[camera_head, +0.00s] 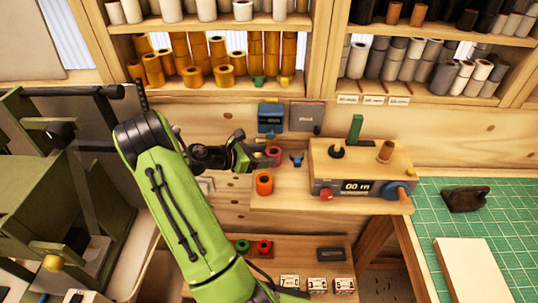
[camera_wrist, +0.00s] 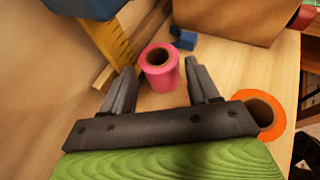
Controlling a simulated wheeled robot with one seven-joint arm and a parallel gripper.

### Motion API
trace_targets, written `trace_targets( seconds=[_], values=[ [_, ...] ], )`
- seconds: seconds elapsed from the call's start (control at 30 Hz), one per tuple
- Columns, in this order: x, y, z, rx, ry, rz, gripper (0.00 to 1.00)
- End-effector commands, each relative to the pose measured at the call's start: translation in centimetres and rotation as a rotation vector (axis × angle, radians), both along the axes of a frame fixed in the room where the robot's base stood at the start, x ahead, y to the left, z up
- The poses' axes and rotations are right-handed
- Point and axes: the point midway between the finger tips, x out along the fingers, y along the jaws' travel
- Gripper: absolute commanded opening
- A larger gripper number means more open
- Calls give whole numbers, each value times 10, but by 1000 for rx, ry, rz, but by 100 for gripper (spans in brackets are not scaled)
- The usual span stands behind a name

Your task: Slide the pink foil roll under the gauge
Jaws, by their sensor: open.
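The pink foil roll (camera_head: 273,152) stands upright on the wooden bench, and its hollow core shows from above in the wrist view (camera_wrist: 161,76). My gripper (camera_head: 260,154) is open and low over the bench. In the wrist view its two fingers (camera_wrist: 161,72) point at the pink roll, one on each side, with gaps between them and the roll. A blue device (camera_head: 270,117), seemingly the gauge, is at the back behind the roll. In the wrist view its blue body (camera_wrist: 88,8) and yellow marked strip (camera_wrist: 130,38) are up and left of the roll.
An orange roll (camera_head: 264,184) stands in front of the pink one, close to my gripper's right side in the wrist view (camera_wrist: 270,115). A small blue piece (camera_head: 297,159) lies right of the pink roll. A wooden machine with a display (camera_head: 356,187) stands farther right.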

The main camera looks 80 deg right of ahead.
Motion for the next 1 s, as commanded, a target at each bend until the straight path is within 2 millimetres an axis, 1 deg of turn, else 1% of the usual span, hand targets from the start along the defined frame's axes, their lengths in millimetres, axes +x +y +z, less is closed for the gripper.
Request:
trace_targets(
  seconds=[0.03, 0.1, 0.2, 0.5, 0.8, 0.83, 1.0],
  values=[
    [-6, -5, -3, 0, 0, -3, 60],
    [-11, -11, -6, 0, 0, -3, 60],
    [-15, -15, -9, -1, -1, 0, 60],
    [-17, -17, -10, -1, -1, 0, 60],
    [-16, -17, -9, -1, -1, 0, 15],
    [-16, -17, -9, -1, -1, 0, 52],
    [-16, -17, -9, -1, -1, 1, 77]
  ],
)
